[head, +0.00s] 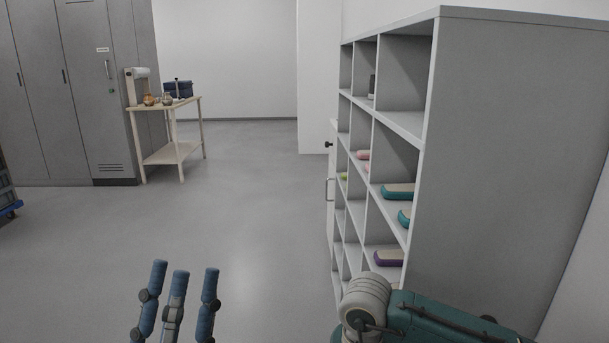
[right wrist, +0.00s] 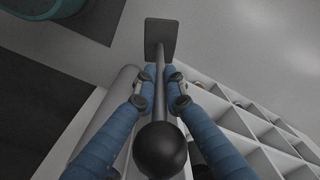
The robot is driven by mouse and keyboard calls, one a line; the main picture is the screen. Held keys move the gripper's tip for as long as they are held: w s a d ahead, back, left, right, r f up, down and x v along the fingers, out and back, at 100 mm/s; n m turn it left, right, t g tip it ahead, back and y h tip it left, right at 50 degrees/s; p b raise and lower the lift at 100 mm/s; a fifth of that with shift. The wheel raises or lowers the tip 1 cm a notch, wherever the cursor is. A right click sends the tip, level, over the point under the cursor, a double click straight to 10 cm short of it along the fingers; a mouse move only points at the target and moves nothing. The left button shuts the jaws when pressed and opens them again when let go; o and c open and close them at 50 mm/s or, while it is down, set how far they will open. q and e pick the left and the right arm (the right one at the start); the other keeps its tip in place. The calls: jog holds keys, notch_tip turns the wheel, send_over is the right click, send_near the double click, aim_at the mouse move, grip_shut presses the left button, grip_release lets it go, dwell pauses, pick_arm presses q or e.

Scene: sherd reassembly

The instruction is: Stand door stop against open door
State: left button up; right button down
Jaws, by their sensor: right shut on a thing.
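The door stop (right wrist: 165,85) shows in the right wrist view as a dark rod with a round black knob at the near end and a flat dark plate at the far end. My right gripper (right wrist: 159,72) is shut on its rod, blue fingers on both sides. In the head view a white door (head: 331,185) with a dark knob and handle shows nearly edge-on past the shelf's far end; its lower part is hidden by the shelf. My left gripper (head: 181,268) is at the bottom left, its blue fingers apart and empty.
A grey cubbyhole shelf (head: 510,150) with several coloured cases stands close on the right. Grey lockers (head: 75,90) and a small wooden table (head: 172,155) with items stand at the back left. A blue-wheeled cart (head: 8,200) is at the left edge. The middle floor is clear.

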jog(key=s+a+r+n, duration=0.1)
jog(key=s+r+n, duration=0.2)
jog(key=r, duration=0.6)
jog(key=s+a+r+n, duration=0.1)
jog(key=s+r+n, duration=0.2)
jog(key=r, duration=0.6)
jog(key=shift+s+r, duration=0.15)
jog(key=shift+s, duration=0.7)
jog(key=shift+s+a, duration=0.1)
jog(key=shift+a, duration=0.05)
